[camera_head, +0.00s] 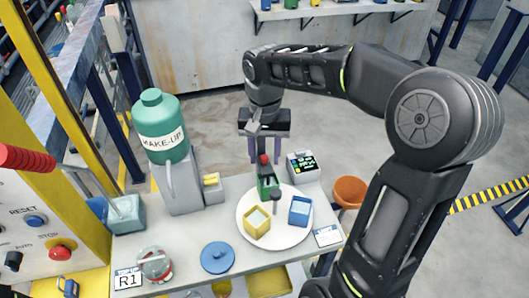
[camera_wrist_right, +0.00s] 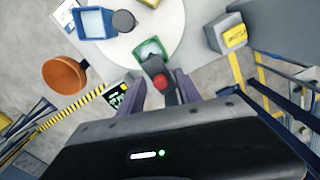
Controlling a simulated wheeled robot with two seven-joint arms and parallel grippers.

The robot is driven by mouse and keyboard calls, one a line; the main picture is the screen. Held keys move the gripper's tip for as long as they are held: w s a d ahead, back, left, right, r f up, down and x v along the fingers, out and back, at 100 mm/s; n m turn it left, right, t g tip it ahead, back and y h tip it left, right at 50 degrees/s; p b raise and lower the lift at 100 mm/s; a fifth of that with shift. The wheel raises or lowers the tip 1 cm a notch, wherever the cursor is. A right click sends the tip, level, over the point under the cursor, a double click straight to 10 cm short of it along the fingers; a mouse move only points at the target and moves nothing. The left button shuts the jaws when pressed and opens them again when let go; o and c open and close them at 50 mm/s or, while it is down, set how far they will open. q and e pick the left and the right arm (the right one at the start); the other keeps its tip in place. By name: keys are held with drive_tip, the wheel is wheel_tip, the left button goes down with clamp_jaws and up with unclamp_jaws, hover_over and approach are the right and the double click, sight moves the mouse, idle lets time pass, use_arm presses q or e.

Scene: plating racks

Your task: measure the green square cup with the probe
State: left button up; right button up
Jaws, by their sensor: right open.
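The green square cup (camera_head: 267,188) sits at the back edge of the round white plate, and it also shows in the right wrist view (camera_wrist_right: 151,50). A red-topped, dark-bodied piece that looks like the probe (camera_head: 264,160) stands upright at the cup's back side; its red top shows in the right wrist view (camera_wrist_right: 161,82). Whether its lower end is inside the cup or behind it, I cannot tell. My right gripper (camera_head: 264,160) points down from above, its purple fingers open on either side of the red top, with gaps visible in the wrist view. My left gripper is not in view.
The white plate (camera_head: 245,226) also bears a yellow square cup (camera_head: 257,222), a blue one (camera_head: 299,211) and a dark-knobbed piece (camera_head: 276,196). A meter with a lit screen (camera_head: 302,165) stands behind right. A green-topped dispenser (camera_head: 163,130) rises at left; an orange bowl (camera_head: 350,191) is at right.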

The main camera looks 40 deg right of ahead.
drive_tip(key=shift+f, duration=0.1)
drive_tip(key=shift+c, duration=0.5)
clamp_jaws()
idle(0.9)
